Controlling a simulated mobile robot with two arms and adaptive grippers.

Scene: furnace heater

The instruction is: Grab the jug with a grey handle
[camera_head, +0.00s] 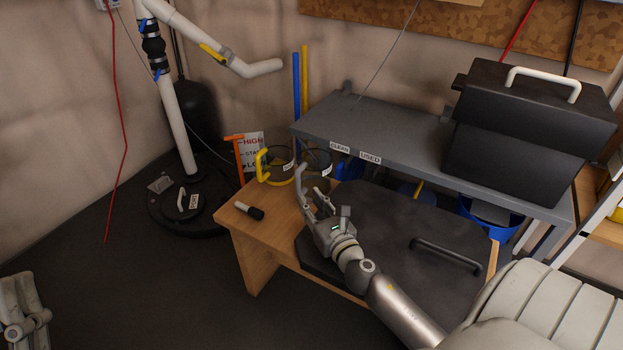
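The jug with a grey handle (299,178) stands near the back of the small wooden table. Its clear body (319,160) has a dark rim and is partly hidden behind my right gripper. My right gripper (319,196) reaches in from the lower right. Its fingers look apart, close to the handle and just in front of the jug. Whether they touch the handle cannot be told. My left gripper (22,318) shows only in part at the lower left corner, away from the table.
A yellow-handled jug (277,175) stands just left of the grey-handled one. A black-tipped marker (249,211) lies at the table's left. A dark lid with a handle (400,235) covers the right part. A grey shelf (400,140) holding a black box (525,140) stands behind.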

